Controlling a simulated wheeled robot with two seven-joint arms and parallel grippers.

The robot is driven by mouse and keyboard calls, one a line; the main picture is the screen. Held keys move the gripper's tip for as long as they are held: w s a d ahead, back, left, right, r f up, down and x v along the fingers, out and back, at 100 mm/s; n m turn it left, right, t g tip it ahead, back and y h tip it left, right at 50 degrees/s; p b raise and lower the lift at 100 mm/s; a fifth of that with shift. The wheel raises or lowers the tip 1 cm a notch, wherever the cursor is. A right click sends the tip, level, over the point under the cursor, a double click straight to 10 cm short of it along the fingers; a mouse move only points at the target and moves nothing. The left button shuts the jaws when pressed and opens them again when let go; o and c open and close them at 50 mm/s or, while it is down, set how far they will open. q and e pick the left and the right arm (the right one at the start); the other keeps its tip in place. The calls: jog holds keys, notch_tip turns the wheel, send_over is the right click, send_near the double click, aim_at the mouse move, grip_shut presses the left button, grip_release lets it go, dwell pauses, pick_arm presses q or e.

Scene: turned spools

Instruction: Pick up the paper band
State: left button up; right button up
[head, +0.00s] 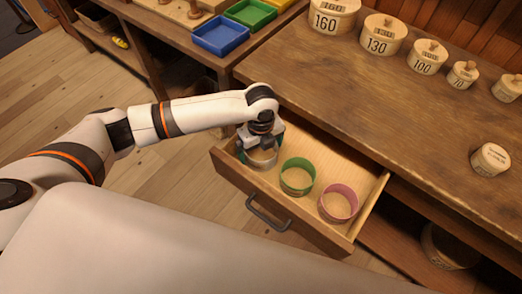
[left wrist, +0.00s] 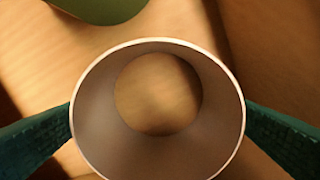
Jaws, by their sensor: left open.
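A pale paper band (head: 263,159), an open ring with a white rim, stands in the pulled-out drawer (head: 352,228) at its left end. My left gripper (head: 261,146) is over it, pointing down, and hides part of it. In the left wrist view the band (left wrist: 90,120) fills the middle, and its open top shows the wooden drawer floor. One dark green finger lies on each side of it; the jaws are open, and I cannot tell whether they touch it. My right gripper is not in view.
A green band (head: 297,177) and a pink band (head: 338,203) stand to the right in the same drawer. Above is a wooden bench top (head: 330,85) with several numbered round boxes. Blue (head: 221,36) and green (head: 250,13) trays lie on another table at the back left.

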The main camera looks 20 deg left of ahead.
pick_arm(q)
jog(key=shift+f, duration=0.85)
jog(key=shift+c, duration=0.6)
jog(key=c, duration=0.9)
jog(key=shift+r, duration=0.1)
